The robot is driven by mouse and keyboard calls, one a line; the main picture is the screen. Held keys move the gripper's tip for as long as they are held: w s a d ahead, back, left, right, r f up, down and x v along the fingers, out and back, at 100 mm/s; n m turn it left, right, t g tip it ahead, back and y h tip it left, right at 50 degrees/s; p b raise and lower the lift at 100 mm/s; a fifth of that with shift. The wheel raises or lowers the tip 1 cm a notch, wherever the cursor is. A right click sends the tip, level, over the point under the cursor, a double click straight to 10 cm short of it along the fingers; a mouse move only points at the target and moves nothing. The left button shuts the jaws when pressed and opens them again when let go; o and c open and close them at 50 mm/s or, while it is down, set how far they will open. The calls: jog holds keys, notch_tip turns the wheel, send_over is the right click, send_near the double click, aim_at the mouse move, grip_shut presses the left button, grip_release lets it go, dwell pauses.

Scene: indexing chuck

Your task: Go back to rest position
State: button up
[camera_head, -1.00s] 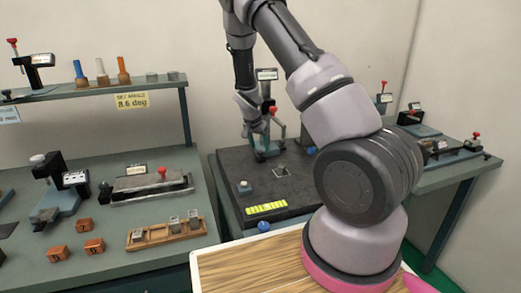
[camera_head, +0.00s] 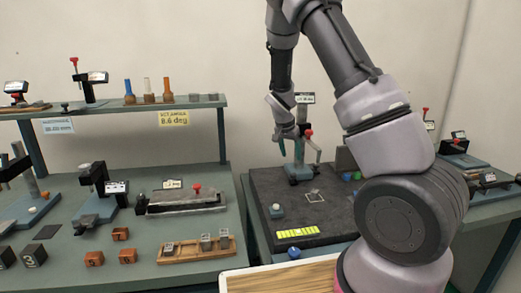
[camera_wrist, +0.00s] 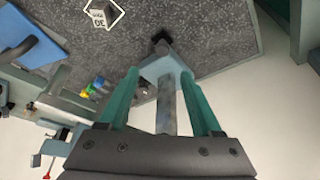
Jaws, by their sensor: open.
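My gripper (camera_head: 312,150) hangs from my raised arm over the back of the dark stone plate (camera_head: 275,222). It overlaps an upright gauge stand (camera_head: 299,172) with a small display and a red knob. In the wrist view my gripper (camera_wrist: 160,78) is open, its two teal fingers apart. A grey post (camera_wrist: 166,108) on a light blue base shows between the fingers. I cannot tell whether the fingers touch it.
On the plate are a small pale-topped block (camera_head: 276,211) and a yellow-green strip (camera_head: 297,232). The left bench holds a wooden rack (camera_head: 197,250), several brown blocks and gauges, with a shelf (camera_head: 120,109) behind. Another table (camera_head: 490,215) stands at right.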

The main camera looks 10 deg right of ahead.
jog(key=s+a+r+n+t+y, duration=0.1)
jog(key=s+r+y, duration=0.1)
jog(key=s+r, duration=0.65)
jog(key=s+r+n+t+y, duration=0.15)
jog(key=s+r, duration=0.45)
jog(key=r, duration=0.6)
jog(key=s+a+r+n+y, duration=0.1)
jog(key=s+r, duration=0.3)
jog(key=s, duration=0.4)
jog(key=s+a+r+n+t, duration=0.1)
jog(key=s+r, duration=0.3)
jog(key=s, duration=0.5)
jog(key=shift+s+a+y, duration=0.25)
jog(key=shift+a+y, duration=0.1)
jog(key=shift+a, duration=0.2)
